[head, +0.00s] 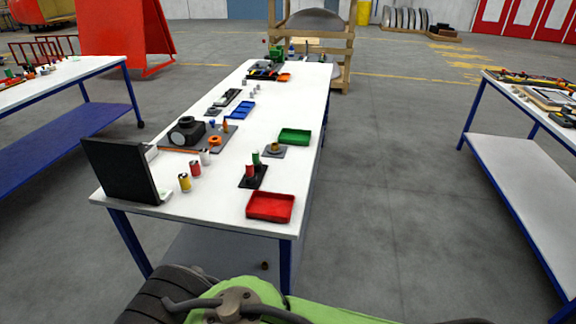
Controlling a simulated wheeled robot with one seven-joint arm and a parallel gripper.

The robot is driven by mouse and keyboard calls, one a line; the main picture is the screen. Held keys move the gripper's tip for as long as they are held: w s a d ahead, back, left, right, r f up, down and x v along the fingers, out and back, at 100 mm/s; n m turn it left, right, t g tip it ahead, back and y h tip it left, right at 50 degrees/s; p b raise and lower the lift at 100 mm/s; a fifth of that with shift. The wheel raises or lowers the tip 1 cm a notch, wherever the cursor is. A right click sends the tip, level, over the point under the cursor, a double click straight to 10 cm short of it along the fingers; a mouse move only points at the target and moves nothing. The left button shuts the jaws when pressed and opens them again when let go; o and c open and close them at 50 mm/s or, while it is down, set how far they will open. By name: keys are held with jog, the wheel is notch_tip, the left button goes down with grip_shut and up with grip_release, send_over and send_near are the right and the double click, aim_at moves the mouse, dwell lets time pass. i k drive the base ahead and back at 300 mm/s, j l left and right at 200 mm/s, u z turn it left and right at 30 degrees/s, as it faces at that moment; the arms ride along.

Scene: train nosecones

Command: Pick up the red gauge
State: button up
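The red gauge looks to be the small red cylinder (250,171) standing upright on a black holder (260,183). The holder lies near the front right of the long white table (215,215). A green cylinder (256,158) stands just behind the red one on the same holder. My gripper is not in view. Only green and black parts of my own body show along the bottom edge, in front of the table's near end.
A red tray (270,207) lies at the table's front right corner, and a green tray (295,136) is farther back. A yellow can (184,182) and a dark upright panel (120,170) stand to the left. The floor right of the table is clear.

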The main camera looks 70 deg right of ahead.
aim_at(250, 164)
jog(key=i+l+z, duration=0.15)
jog(key=z, duration=0.2)
jog(key=i+z, duration=0.75)
jog(key=i+l+z, duration=0.1)
jog(key=i+l, duration=0.15)
jog(key=i, duration=0.05)
